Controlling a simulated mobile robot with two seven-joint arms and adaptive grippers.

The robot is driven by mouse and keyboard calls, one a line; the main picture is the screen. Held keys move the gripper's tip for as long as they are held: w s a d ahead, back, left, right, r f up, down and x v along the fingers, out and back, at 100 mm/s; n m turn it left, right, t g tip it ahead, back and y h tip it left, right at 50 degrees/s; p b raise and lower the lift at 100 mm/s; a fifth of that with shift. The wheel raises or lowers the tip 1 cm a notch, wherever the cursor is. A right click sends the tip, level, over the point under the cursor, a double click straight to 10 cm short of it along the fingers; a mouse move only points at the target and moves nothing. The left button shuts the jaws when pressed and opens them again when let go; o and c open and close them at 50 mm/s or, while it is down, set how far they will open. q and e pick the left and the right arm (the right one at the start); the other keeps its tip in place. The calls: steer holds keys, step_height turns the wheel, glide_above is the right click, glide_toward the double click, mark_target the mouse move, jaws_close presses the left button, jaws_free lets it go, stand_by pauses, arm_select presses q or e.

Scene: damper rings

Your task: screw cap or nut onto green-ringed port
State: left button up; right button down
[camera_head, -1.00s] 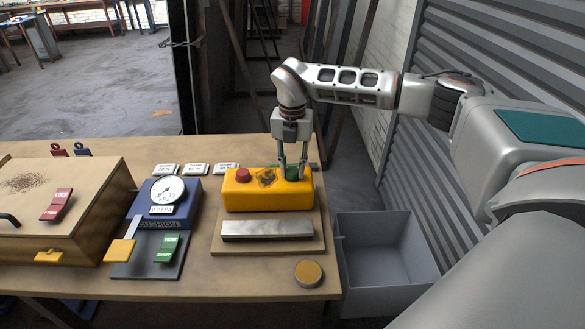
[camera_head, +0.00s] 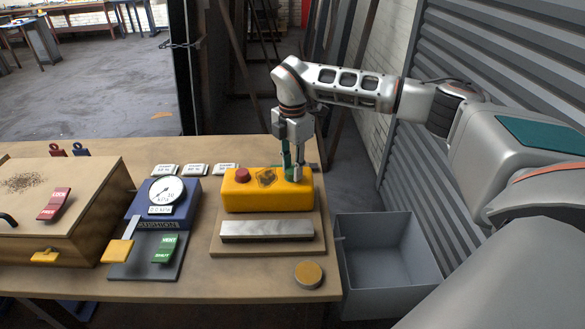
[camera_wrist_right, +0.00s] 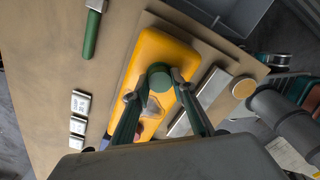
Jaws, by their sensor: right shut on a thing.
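A yellow box (camera_head: 245,200) stands on a wooden board at the right of the table, with a red knob (camera_head: 243,175) on its top left. A round green cap (camera_wrist_right: 159,72) is at the box's top right. My right gripper (camera_head: 293,174) points down over that end, shut on the green cap. In the right wrist view the fingers (camera_wrist_right: 155,86) reach both sides of the cap. The cap's underside and any green-ringed port beneath it are hidden. My left gripper is not in view.
A grey bar (camera_head: 267,231) lies in front of the box. A round tan disc (camera_head: 308,274) is near the table edge. A blue gauge unit (camera_head: 189,196) and a wooden case (camera_head: 85,190) stand to the left. A grey bin (camera_head: 385,275) is at the right.

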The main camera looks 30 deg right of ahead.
steer(key=shift+m, duration=1.2)
steer(key=c, duration=1.6)
jaws_free()
steer(key=shift+r, duration=0.15)
step_height(320, 180, up, 3)
steer(key=shift+r+p, duration=0.1)
steer(key=shift+p, duration=1.05)
steer(key=shift+r, duration=0.8)
